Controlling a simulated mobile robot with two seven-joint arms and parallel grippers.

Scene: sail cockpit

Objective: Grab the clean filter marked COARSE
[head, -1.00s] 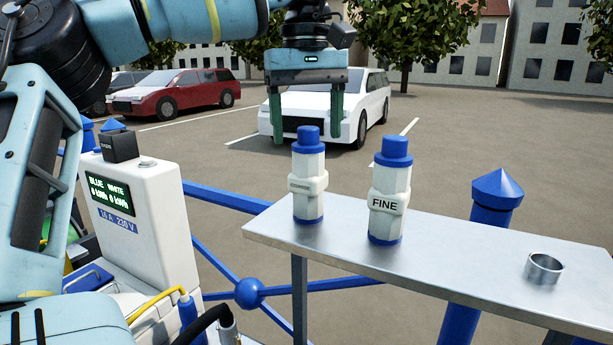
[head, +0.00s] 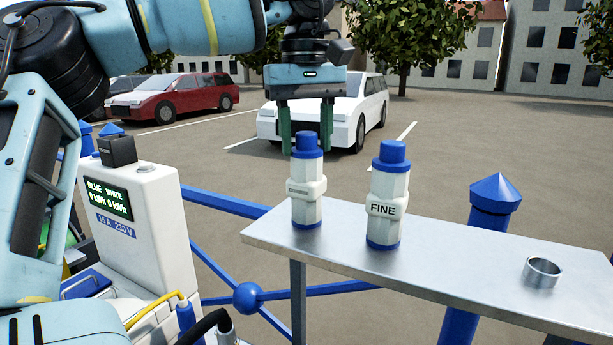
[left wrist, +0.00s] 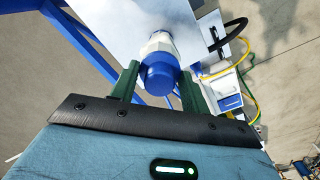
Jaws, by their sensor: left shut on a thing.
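The filter marked COARSE (head: 306,203), white with a blue cap and base and a faint small label, stands upright on the metal shelf (head: 450,255). My left gripper (head: 306,150) reaches down from above with its green fingers on either side of the blue cap, shut on this filter. In the left wrist view the cap (left wrist: 160,77) sits between the two fingers (left wrist: 158,88). The filter marked FINE (head: 386,208) stands upright to the right, apart from the gripper. My right gripper is not in view.
An empty metal ring (head: 541,272) is on the right of the shelf. A blue post (head: 495,195) rises behind the shelf. A white power pedestal (head: 150,215) with a display and cables stands at left. The shelf between the FINE filter and the ring is clear.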

